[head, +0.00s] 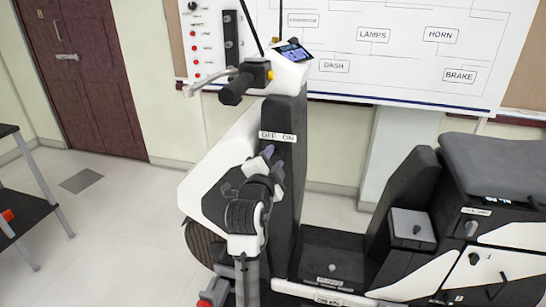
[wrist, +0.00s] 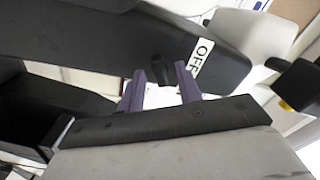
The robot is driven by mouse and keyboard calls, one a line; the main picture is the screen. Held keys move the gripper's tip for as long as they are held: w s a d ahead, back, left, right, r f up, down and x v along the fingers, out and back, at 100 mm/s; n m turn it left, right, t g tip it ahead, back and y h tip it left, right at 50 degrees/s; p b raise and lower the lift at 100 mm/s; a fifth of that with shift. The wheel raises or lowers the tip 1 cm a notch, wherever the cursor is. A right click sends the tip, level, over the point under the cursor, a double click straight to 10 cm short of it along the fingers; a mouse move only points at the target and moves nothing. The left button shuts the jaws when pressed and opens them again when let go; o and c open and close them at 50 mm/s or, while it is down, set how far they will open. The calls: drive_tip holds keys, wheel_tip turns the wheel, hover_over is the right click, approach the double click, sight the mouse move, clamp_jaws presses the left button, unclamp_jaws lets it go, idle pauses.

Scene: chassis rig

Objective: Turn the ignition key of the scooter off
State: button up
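The scooter (head: 290,200) stands in the head view with its dark front column (head: 292,180) facing me. A white label (head: 278,137) reading OFF and ON is on the column; its OFF end (wrist: 202,56) shows in the wrist view. My gripper (head: 267,155) is just below this label. In the wrist view, a small black key (wrist: 161,69) sticks out of the dark panel between the two purple fingertips of my gripper (wrist: 162,78). The fingers are apart, one on each side of the key, with no clear contact. In the head view my gripper hides the key.
The handlebar grip (head: 237,88) and dash display (head: 293,52) are above my gripper. The seat (head: 495,165) and side compartments are at right. A whiteboard diagram (head: 420,60) is behind. A dark table (head: 25,200) stands at left, with clear floor between.

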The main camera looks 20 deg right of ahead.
drive_tip(key=shift+w+d, duration=0.1)
drive_tip(key=shift+c, duration=0.4)
clamp_jaws()
drive_tip(key=shift+n, duration=0.3)
drive_tip(key=n+p, duration=0.1)
drive_tip(key=n, duration=0.4)
drive_tip(key=shift+n, duration=0.3)
drive_tip(key=n+p, duration=0.1)
drive_tip(key=n, duration=0.4)
drive_tip(key=shift+n+p, duration=0.3)
drive_tip(key=shift+p, duration=0.05)
drive_tip(key=shift+f, duration=0.1)
